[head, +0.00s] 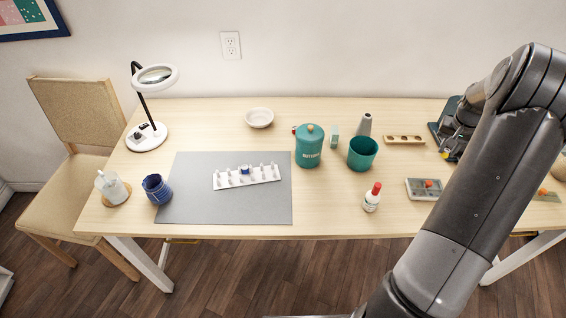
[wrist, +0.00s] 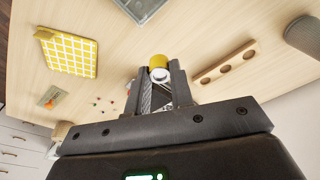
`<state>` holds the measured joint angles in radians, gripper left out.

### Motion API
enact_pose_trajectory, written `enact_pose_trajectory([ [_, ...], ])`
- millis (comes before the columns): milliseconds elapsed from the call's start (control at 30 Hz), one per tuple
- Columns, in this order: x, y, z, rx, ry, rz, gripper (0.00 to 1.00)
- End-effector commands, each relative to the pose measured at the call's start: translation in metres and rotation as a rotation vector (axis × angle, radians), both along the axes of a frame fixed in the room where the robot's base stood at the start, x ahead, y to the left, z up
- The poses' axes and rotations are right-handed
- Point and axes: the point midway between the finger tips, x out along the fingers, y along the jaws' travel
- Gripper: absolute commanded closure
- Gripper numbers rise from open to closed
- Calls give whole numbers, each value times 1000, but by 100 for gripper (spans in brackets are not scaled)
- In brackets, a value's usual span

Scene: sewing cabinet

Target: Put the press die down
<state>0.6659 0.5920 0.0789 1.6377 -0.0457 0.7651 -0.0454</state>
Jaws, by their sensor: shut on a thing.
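In the wrist view, my gripper (wrist: 160,88) is shut on the press die (wrist: 159,64), a small round piece with a yellow end and a whitish ring. Its lower part is hidden between the fingers. In the head view, my gripper reaches down at the right of the table, and a small yellow spot of the die (head: 444,154) shows at its tip. The wooden block with several round holes (head: 404,140) lies just left of my gripper; it also shows in the wrist view (wrist: 225,63), apart from the die. I cannot tell the die's height above the table.
A grey cone (head: 364,124), teal pot (head: 362,158), red-capped bottle (head: 371,202) and grey tray (head: 421,196) stand left of or below my gripper. A yellow checked cloth piece (wrist: 68,54) and small scattered beads show in the wrist view. Bare wood surrounds the block.

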Motion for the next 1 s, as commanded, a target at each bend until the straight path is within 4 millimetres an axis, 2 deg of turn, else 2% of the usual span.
enact_pose_trajectory([
  [167, 28, 76, 9, 3, -2, 180, 100],
  [233, 38, 113, 12, 4, -3, 271, 100],
  [467, 51, 239, 23, 7, -2, 572, 100],
  [633, 43, 331, 31, 6, -3, 804, 100],
  [800, 21, 414, 37, 4, -1, 1025, 100],
  [900, 6, 453, 40, 3, -2, 1136, 100],
  [1000, -8, 481, 42, 1, -1, 1221, 100],
])
